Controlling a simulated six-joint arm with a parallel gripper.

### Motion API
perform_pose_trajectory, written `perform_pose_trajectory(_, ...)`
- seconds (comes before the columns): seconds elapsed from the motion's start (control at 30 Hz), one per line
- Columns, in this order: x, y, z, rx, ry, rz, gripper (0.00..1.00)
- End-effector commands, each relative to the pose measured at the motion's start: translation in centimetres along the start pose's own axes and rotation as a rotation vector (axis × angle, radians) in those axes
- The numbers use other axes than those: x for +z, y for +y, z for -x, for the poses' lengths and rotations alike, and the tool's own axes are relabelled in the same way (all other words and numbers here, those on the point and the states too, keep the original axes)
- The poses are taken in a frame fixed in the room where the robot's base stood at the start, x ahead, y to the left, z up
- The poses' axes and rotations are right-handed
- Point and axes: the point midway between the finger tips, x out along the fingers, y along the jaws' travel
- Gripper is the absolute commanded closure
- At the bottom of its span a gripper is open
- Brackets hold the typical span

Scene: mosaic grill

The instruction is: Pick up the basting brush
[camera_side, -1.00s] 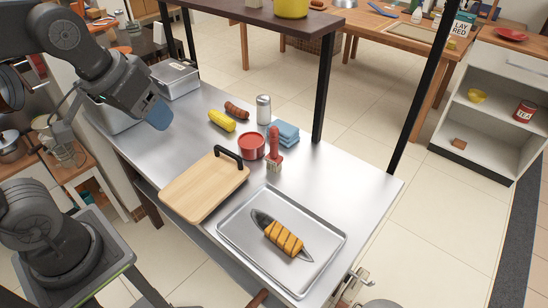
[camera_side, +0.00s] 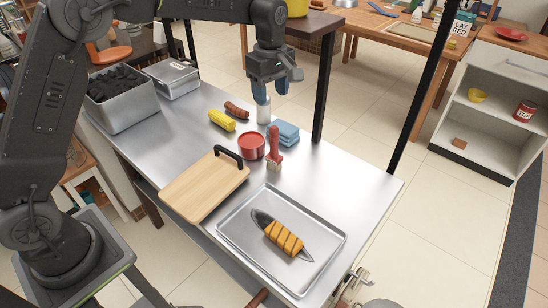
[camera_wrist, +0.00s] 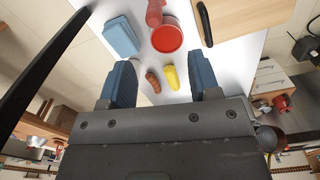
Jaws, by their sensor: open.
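The basting brush (camera_side: 274,148) has a red handle and pale bristles. It stands upright, bristles down, on the steel table between the red bowl (camera_side: 251,146) and the folded blue cloth (camera_side: 284,132). Its red handle (camera_wrist: 154,13) also shows at the top edge of the wrist view, beside the bowl (camera_wrist: 166,37). My gripper (camera_side: 271,92) is open and empty above the back of the table, behind and higher than the brush. Its two blue fingers point down. In the wrist view the fingers (camera_wrist: 161,82) are spread apart with nothing held.
A silver shaker (camera_side: 263,115) stands just below my fingers, partly hidden. Corn (camera_side: 221,121) and a sausage (camera_side: 237,109) lie to the left. A cutting board (camera_side: 200,191) and a tray (camera_side: 325,220) with grilled food lie in front. A black post (camera_side: 325,85) rises at right.

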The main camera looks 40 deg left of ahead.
Motion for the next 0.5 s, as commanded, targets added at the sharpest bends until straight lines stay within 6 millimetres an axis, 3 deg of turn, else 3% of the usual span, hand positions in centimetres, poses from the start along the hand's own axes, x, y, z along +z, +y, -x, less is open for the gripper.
perform_pose_trajectory(0.5,0.0,0.2,-8.0,-0.003,-0.001,0.007,0.43)
